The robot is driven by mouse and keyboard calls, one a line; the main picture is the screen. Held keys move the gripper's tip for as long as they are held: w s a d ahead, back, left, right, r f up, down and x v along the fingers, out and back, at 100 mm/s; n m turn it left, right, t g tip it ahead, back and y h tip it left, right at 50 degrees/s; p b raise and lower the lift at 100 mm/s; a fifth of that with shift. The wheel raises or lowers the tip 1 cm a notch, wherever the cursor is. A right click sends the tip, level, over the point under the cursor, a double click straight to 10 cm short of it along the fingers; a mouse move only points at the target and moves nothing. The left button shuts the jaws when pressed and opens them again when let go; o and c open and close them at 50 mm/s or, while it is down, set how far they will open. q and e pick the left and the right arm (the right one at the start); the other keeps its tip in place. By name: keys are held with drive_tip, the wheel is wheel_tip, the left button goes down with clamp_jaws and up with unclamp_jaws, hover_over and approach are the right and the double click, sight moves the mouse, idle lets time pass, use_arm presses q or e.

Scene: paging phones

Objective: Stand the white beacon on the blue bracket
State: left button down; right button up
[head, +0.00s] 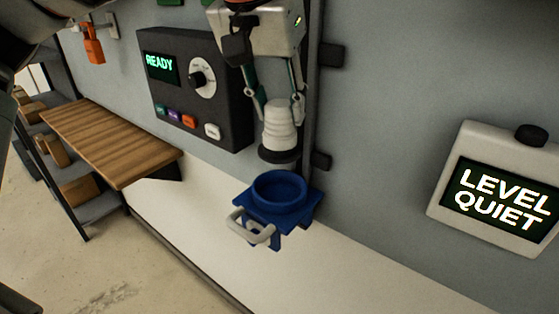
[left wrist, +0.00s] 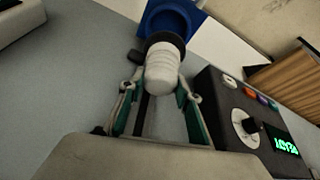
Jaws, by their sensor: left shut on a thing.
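The white beacon (head: 280,124) is ribbed with a dark base and hangs upright. My left gripper (head: 279,101) is shut on its upper part from above. The blue bracket (head: 263,204) juts from the wall below, with a round blue ring on top and a pale handle at its front. The beacon's base is above the ring's far side, and a gap shows between them. In the left wrist view the beacon (left wrist: 163,68) sits between the fingers, and its dark base overlaps the blue bracket (left wrist: 184,12). My right gripper is not in view.
A dark control panel (head: 220,92) with a READY screen, a knob and buttons is on the wall left of the gripper. A wooden shelf (head: 110,140) is at the left. A LEVEL QUIET display (head: 462,222) is at the right. Dark brackets (head: 331,55) stick out beside the gripper.

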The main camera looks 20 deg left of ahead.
sight(279, 134)
use_arm(q)
wheel_tip(279, 134, down, 5)
drive_tip(key=shift+w+f, duration=0.1)
drive_tip(key=shift+f, duration=2.2)
drive_tip(key=c, duration=1.4)
unclamp_jaws()
drive_tip(key=shift+f, duration=0.15)
drive_tip(key=shift+c, duration=0.2)
drive_tip(key=shift+r, duration=0.35)
drive_tip(key=v, duration=1.1)
drive_tip(key=shift+s+r, duration=0.2)
drive_tip(key=shift+s, duration=0.1)
